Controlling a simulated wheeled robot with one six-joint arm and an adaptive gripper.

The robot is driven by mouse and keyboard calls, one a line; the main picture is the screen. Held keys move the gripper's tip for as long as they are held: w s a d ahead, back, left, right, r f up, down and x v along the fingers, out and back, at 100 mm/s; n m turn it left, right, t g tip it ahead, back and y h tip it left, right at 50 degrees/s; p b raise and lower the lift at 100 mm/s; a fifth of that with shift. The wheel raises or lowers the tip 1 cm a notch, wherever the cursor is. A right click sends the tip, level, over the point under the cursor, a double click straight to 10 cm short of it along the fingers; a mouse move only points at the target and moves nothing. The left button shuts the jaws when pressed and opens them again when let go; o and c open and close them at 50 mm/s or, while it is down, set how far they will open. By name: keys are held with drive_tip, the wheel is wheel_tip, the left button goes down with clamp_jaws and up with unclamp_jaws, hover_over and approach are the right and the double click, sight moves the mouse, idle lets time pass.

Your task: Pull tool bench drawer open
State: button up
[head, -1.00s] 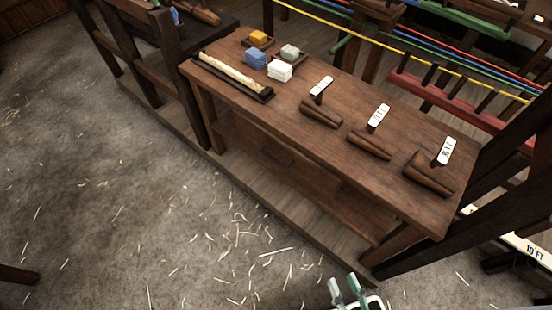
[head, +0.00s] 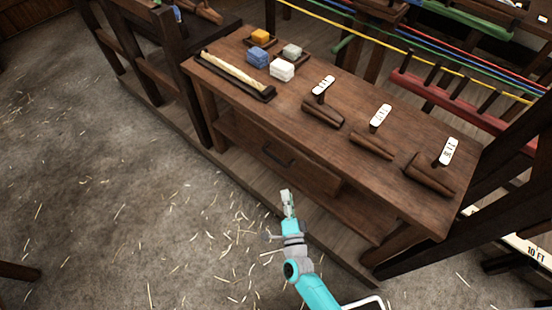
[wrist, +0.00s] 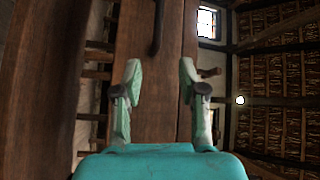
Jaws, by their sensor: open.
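The tool bench (head: 225,68) is a long dark wooden table, seen from above in the head view. Its drawer front (head: 312,176) sits below the top and looks shut. A dark bar handle (head: 278,158) is on it. My gripper (head: 287,194) is in front of the drawer, a little nearer and to the right of the handle in the picture. It is open and empty. In the wrist view, the handle (wrist: 157,28) stands upright beyond my gripper (wrist: 160,75), apart from both fingers, with the drawer front (wrist: 154,105) between them.
On the bench top are a trough with a pale rope length (head: 234,74), several coloured blocks (head: 257,57) and wooden tools (head: 372,145) with white tags. A lower shelf (head: 345,222) runs under the drawer. The straw-strewn floor (head: 130,210) in front is free.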

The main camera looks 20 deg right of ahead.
drive_tip(key=m+h, duration=0.1)
drive_tip(key=m, duration=0.1)
approach(276, 158)
drive_tip(key=x, duration=1)
drive_tip(key=shift+f, duration=0.4)
clamp_jaws()
